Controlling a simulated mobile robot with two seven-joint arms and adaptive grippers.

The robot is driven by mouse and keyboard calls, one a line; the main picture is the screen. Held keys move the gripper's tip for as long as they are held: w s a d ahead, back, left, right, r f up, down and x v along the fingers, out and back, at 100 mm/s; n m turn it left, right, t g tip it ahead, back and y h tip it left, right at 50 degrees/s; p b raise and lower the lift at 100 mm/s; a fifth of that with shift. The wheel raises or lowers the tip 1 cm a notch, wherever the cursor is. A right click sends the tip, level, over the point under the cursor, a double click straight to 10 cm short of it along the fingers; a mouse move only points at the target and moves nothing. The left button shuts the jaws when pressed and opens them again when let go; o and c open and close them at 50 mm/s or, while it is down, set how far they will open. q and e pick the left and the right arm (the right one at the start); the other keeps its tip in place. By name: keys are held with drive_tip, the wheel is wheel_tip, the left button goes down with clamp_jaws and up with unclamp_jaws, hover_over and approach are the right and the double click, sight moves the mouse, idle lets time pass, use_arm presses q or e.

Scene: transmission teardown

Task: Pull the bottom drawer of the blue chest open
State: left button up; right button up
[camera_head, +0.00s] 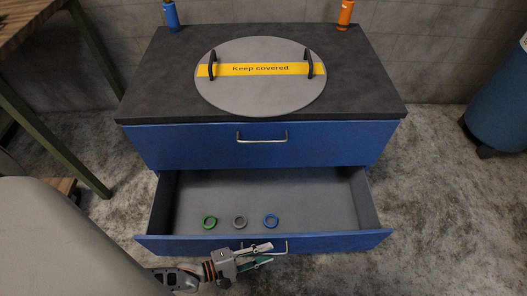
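The blue chest (340,146) stands in front of me with a dark top. Its bottom drawer (340,241) is pulled well out, showing a grey interior. A green ring (210,222), a grey ring (239,222) and a blue ring (271,221) lie in it near the front. My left gripper (262,255) is at the drawer's front, by its metal handle (286,247), overlapping its left part. I cannot tell whether the fingers are closed around the handle. The upper drawer, with its handle (262,140), is shut. My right gripper is not in view.
A round grey lid (260,95) marked "Keep covered" lies on the chest top (365,90). A blue bottle (171,15) and an orange bottle (345,14) stand at its back edge. A wooden table (25,20) is at left, a blue barrel (500,105) at right. Floor right of the drawer is clear.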

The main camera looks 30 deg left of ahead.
use_arm(q)
drive_tip(key=shift+r, duration=4.95)
